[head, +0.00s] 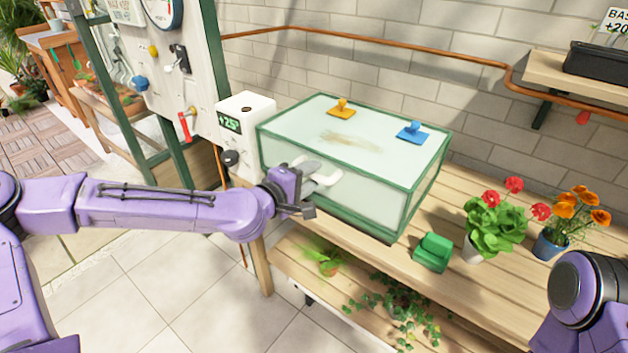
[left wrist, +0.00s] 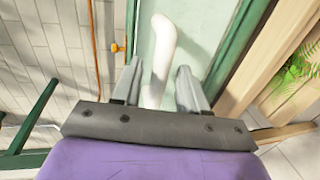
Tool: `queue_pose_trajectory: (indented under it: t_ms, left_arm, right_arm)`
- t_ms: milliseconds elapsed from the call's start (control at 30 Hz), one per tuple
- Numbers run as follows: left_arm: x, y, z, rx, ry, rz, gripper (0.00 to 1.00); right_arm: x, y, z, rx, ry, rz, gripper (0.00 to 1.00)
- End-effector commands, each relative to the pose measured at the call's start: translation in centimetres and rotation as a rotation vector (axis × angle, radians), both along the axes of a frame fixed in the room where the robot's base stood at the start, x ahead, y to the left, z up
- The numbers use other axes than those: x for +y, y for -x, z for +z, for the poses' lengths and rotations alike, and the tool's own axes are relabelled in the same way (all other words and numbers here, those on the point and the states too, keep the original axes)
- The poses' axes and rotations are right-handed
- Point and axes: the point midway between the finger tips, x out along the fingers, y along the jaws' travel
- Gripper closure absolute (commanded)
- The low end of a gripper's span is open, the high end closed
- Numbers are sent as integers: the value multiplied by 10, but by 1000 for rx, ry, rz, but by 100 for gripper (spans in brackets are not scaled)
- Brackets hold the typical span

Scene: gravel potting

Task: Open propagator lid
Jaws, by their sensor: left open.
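The propagator (head: 375,204) is a clear box with green edges on the wooden bench. My left gripper (head: 310,190) is at the handle. In the left wrist view its two fingers (left wrist: 157,88) are apart with the handle between them. My right arm shows at the lower right; its gripper is out of frame.
A white box with a +25° display (head: 230,123) stands left of the propagator. A green block (head: 433,252), a red-flowered pot (head: 492,220) and an orange-flowered pot (head: 565,225) stand on the bench at right. Plants sit on the lower shelf (head: 290,265).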

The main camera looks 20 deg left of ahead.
Motion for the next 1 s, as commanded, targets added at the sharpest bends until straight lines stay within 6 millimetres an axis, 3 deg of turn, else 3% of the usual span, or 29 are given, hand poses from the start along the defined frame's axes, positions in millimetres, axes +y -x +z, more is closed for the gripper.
queue_pose_trajectory:
  t_ms: [133, 400, 467, 533, 567, 833, 1000]
  left_arm:
    - [-5, -13, -3, 1, 0, -1, 57]
    - [-6, -15, -3, 0, 1, 0, 57]
    - [-6, -15, -3, 0, 1, 0, 74]
    - [-6, -15, -3, 0, 1, -1, 96]
    - [-6, -15, -3, 0, 1, -1, 100]
    - [-6, -16, 3, -1, 1, -1, 100]
    - [-7, -21, 25, -2, -1, 2, 100]
  right_arm:
    - [0, 0, 1, 0, 0, 0, 49]
    - [0, 0, 1, 0, 0, 0, 49]
    - [0, 0, 1, 0, 0, 0, 49]
    - [0, 0, 1, 0, 0, 0, 49]
    - [0, 0, 1, 0, 0, 0, 49]
    - [0, 0, 5, 0, 0, 0, 49]
    - [0, 0, 21, 0, 0, 0, 49]
